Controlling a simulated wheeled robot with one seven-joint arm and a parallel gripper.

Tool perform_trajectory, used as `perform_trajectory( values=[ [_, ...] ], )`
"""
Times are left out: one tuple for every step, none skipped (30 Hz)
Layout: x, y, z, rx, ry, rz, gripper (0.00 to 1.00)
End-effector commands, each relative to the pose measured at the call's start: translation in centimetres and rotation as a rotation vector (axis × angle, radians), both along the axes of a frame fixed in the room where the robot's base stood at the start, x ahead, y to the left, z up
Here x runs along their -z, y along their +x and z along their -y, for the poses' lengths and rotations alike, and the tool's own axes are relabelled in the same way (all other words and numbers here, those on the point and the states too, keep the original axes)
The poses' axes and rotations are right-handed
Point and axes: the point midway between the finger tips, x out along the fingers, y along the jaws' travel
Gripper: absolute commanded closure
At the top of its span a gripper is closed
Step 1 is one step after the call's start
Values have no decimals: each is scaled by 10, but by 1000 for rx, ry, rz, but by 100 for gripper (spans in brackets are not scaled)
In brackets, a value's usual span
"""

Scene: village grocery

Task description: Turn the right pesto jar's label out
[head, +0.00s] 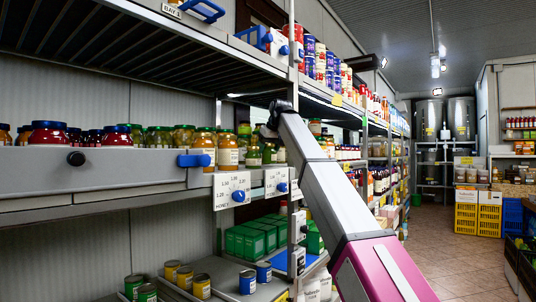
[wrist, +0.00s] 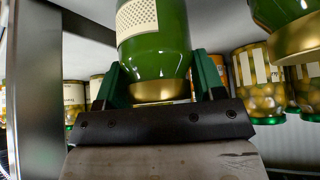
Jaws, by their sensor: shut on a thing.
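In the wrist view, which hangs upside down, a green pesto jar (wrist: 155,55) with a gold lid (wrist: 158,91) stands between the two green fingers of my gripper (wrist: 157,68). My gripper is shut on it near the lid. A pale label patch with rows of small dots faces the camera and is cut off by the top edge. A second green jar (wrist: 279,12) with a gold lid is at the upper right, apart from the held one. In the head view, green jars (head: 254,155) show on the shelf below my arm's end; my fingers cannot be made out there.
Jars with pale contents (wrist: 258,82) stand behind the pesto jars. A grey upright (wrist: 38,60) is close on the left in the wrist view. In the head view, yellow jars (head: 228,152) stand left of the green ones, above the shelf edge with price cards (head: 232,190).

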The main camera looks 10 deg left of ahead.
Motion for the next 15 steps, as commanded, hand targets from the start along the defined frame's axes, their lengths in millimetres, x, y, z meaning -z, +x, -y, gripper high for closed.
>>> perform_trajectory(
  values=[
    [-10, 2, -1, 0, 1, 1, 72],
    [-15, 2, -1, 0, 1, 1, 72],
    [-22, 2, -1, 0, 1, 1, 72],
    [-28, 2, -1, 0, 2, 2, 72],
    [-34, 2, -1, 1, 2, 3, 72],
    [-41, 2, -1, 1, 2, 3, 72],
    [-47, 2, -1, 0, 1, 1, 72],
    [-53, 2, -1, 0, 1, 1, 72],
    [-61, 2, -1, -1, 1, 2, 72],
    [-66, 2, -1, -1, 1, 2, 72],
    [-70, 2, -1, -1, 1, 2, 72],
    [-74, 1, -1, -1, 1, 2, 72],
    [-75, 1, -1, 0, 1, 1, 72],
    [-75, 0, 0, 0, 1, 1, 72],
    [-73, 0, 0, 0, 1, 1, 72]
  ],
)
